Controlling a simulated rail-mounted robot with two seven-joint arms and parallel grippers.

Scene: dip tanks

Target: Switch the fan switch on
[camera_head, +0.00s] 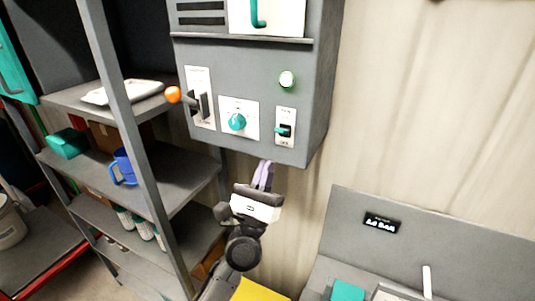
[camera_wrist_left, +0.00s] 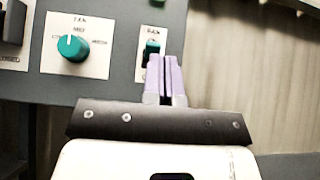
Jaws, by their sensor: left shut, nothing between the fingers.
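A small switch (camera_head: 284,130) with a dark body and a teal lever sits on a white plate at the lower right of the grey control box (camera_head: 245,60). It also shows in the left wrist view (camera_wrist_left: 152,47), just beyond my fingertips. Its lettering is too blurred to read surely, and I cannot tell its position. My left gripper (camera_head: 264,163) is shut and empty, fingers pointing up, near the box's bottom edge. In the left wrist view its lilac fingers (camera_wrist_left: 164,62) overlap the lower part of the switch plate. I cannot tell whether they touch it. My right gripper is out of view.
A teal rotary knob (camera_head: 237,121) and an orange-tipped lever (camera_head: 173,95) sit left of the switch. A pale green lamp (camera_head: 287,79) is above it. A grey shelf (camera_head: 185,188) with a blue mug (camera_head: 124,167) stands left. The wall to the right is bare.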

